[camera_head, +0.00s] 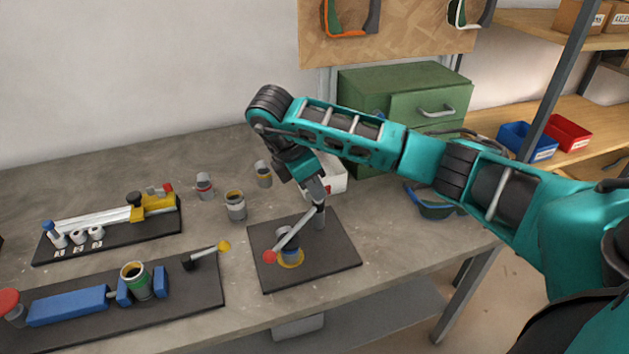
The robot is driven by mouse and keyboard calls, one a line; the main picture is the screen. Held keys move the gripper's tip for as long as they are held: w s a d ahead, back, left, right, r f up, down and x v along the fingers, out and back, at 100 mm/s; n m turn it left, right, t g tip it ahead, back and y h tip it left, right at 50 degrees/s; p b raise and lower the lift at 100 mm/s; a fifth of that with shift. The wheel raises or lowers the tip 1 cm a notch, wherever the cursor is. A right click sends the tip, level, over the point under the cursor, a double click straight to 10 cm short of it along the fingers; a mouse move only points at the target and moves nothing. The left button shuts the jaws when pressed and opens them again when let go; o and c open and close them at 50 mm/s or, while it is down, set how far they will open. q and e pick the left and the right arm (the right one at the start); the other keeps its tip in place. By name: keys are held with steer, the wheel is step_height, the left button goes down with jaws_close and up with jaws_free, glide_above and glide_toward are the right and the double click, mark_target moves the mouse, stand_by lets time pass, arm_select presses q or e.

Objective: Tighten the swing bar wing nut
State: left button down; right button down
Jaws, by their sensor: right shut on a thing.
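The swing bar (294,233) is a grey bar with a red ball (269,257) at its near-left end. It slants across a cup (288,244) with a yellow ring at its foot. Its far end meets an upright grey post (320,217) on a dark square base plate (330,262). My right gripper (318,201) points down at the top of this post and is shut there on the wing nut, which its fingers mostly hide. My left gripper is not in view.
Left of the plate are a jig board with a blue clamp (68,306) and a green can (137,281), and a board with a yellow slide (152,203). Several small cans, one of them grey (236,206), stand behind. A green drawer cabinet (405,84) stands at the back.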

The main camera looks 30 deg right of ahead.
stand_by(0.3)
steer(key=c, duration=1.2)
jaws_free()
steer(key=shift+c, duration=0.2)
steer(key=shift+r, duration=0.15)
steer(key=shift+w+a+r, duration=0.1)
steer(key=shift+a+r, duration=0.05)
steer(key=shift+r, duration=0.15)
steer(key=p+v, duration=0.1)
steer(key=v, duration=1.1)
steer(key=shift+p, duration=0.35)
steer(key=shift+a, duration=0.1)
steer(key=shift+f, duration=0.1)
